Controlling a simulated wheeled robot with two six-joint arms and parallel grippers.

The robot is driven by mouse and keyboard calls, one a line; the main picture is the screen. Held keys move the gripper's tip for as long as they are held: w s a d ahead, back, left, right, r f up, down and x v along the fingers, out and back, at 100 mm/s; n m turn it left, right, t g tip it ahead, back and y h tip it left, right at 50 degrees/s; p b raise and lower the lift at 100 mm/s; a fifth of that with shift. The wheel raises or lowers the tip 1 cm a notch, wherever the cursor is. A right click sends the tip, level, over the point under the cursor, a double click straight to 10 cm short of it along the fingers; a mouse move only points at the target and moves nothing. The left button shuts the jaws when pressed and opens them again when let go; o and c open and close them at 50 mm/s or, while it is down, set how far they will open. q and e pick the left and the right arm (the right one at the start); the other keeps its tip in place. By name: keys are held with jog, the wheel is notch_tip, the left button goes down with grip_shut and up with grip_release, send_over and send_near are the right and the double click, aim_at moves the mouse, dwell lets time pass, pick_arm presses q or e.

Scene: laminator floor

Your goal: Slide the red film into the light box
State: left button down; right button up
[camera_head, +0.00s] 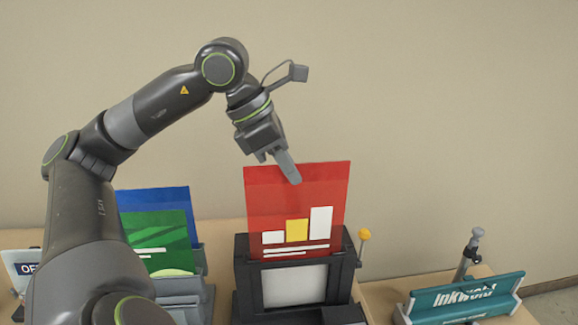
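The red film (320,195), with white and yellow blocks printed low on it, stands upright at the light box (342,275). Its lower edge meets the dark top of the box, above the pale screen (295,286); most of the film rises above the frame. My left gripper (279,169) is at the film's top edge, pointing down. One finger lies in front of the film; the other ends at the top edge, its tip seemingly hidden behind. The fingers look apart. My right gripper is not in view.
A grey rack (188,292) with blue (158,198) and green (155,230) sheets stands left, partly behind my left arm. A yellow-knobbed lever (364,235) is on the box's right. A teal Inkwold sign (465,298) and a grey post (467,255) stand right.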

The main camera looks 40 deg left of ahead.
aim_at(289, 227)
pick_arm(q)
jog(key=shift+f+b, duration=4.75)
jog(key=shift+f, duration=0.45)
jog(key=f+b, duration=0.2)
jog(key=shift+s+d+f+b, duration=0.15)
jog(key=shift+d+f+b, duration=0.1)
jog(key=shift+f+b, duration=0.15)
jog(key=c, duration=1.9)
grip_release()
jog(key=shift+r, duration=0.25)
jog(key=o, duration=0.3)
jog(key=shift+o, duration=0.2)
jog(key=shift+r+p, duration=0.2)
jog(key=shift+p, duration=0.2)
